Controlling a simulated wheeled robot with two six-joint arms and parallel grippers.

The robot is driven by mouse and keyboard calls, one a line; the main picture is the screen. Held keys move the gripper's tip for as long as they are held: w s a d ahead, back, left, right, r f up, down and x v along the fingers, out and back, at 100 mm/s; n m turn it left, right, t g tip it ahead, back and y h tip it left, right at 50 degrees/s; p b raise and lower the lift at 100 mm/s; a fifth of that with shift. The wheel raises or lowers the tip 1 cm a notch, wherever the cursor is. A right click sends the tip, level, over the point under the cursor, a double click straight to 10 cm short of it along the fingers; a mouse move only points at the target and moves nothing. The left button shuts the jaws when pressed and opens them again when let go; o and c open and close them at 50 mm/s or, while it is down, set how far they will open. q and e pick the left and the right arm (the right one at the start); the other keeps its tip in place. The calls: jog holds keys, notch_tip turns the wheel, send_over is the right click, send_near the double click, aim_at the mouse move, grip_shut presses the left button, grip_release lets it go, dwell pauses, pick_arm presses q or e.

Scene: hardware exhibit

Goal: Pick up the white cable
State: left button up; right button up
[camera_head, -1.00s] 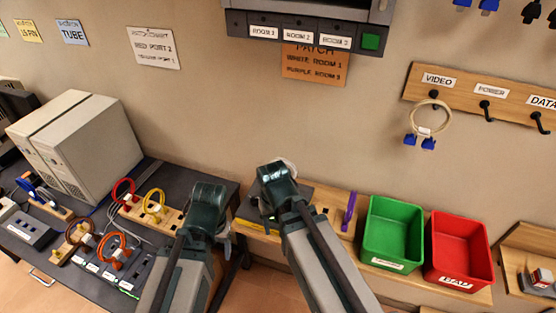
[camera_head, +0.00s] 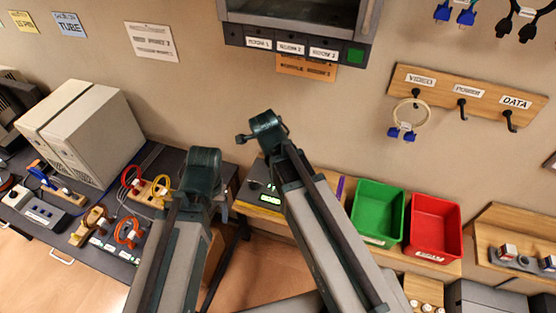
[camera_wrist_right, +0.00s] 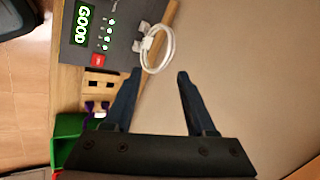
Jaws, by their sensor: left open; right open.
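The white cable (camera_wrist_right: 171,47) is a coiled loop with pale connectors. In the right wrist view it lies at the wooden shelf's edge beside the grey tester with the lit GOOD display (camera_wrist_right: 84,27). My right gripper (camera_wrist_right: 160,74) is open and empty, its fingertips just short of the loop with a gap between. In the head view the cable is hidden behind my right arm. My left gripper (camera_head: 224,208) is open and empty, low at the right edge of the dark table, away from the cable.
The tester (camera_head: 262,194) stands on the wooden shelf, with a purple cable (camera_head: 340,187), green bin (camera_head: 378,212) and red bin (camera_head: 434,226) to its right. A beige cable (camera_head: 428,112) with blue plugs hangs on a hook. Colored cables and computers crowd the dark table at left.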

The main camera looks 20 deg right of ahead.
jog(key=w+d+f+m+b, duration=0.1)
jog(key=w+f+m+b, duration=0.1)
jog(key=w+f+b, duration=0.3)
jog(key=shift+w+d+f+b, duration=0.15)
jog(key=shift+d+f+b, duration=0.15)
jog(key=shift+f+b, duration=0.75)
jog(key=b+x, duration=0.4)
jog(key=x, duration=0.1)
jog(key=shift+d+b, duration=0.25)
jog(key=shift+b, duration=0.15)
jog(key=shift+r, duration=0.15)
jog(key=shift+c, duration=0.4)
grip_shut()
